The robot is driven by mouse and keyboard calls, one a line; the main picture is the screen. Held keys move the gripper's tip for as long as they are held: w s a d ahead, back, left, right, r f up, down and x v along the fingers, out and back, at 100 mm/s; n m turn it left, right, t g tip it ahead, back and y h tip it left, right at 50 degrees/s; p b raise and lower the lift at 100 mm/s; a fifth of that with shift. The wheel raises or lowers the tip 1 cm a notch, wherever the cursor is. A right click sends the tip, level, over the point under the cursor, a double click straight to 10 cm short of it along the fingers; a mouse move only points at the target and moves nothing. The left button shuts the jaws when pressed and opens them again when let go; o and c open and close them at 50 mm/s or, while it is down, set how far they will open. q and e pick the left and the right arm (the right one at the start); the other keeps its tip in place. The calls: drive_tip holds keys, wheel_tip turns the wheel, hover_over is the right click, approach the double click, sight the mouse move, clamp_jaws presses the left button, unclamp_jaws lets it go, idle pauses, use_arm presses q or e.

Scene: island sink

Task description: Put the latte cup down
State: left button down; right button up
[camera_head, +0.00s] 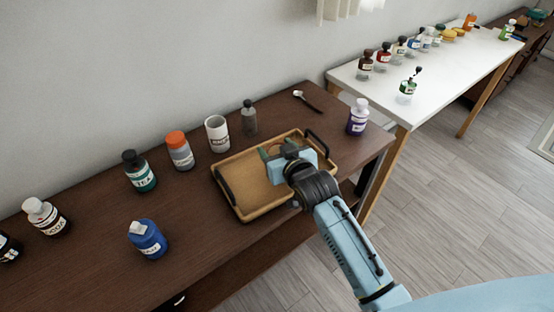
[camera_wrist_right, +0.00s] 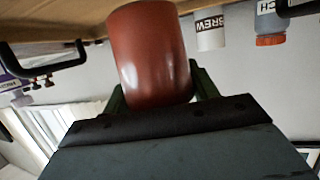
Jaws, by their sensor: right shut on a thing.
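The latte cup, a glossy red-brown cup (camera_wrist_right: 150,55), is held between the green fingers of my right gripper (camera_wrist_right: 155,95) in the right wrist view. In the head view my right gripper (camera_head: 276,152) is over the back right part of a tan wooden tray (camera_head: 236,203). There my gripper hides most of the cup. The cup's far end overlaps the tray in the right wrist view; I cannot tell whether it touches the tray floor. My left gripper is in neither view.
The tray has dark handles and stands on a brown table (camera_head: 95,250). A white cup (camera_head: 217,133), an orange-capped bottle (camera_head: 179,151) and a grey bottle (camera_head: 249,117) stand behind it. A purple bottle (camera_head: 358,118) stands right. The tray's left part is bare.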

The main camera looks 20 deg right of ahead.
wheel_tip(320, 180, down, 3)
drive_tip(key=shift+f+b, duration=0.1)
drive_tip(key=shift+b, duration=0.25)
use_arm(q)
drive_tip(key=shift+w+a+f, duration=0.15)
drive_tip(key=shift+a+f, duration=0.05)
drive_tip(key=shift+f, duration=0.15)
use_arm(e)
drive_tip(key=shift+f, duration=0.15)
drive_tip(key=o, duration=1.1)
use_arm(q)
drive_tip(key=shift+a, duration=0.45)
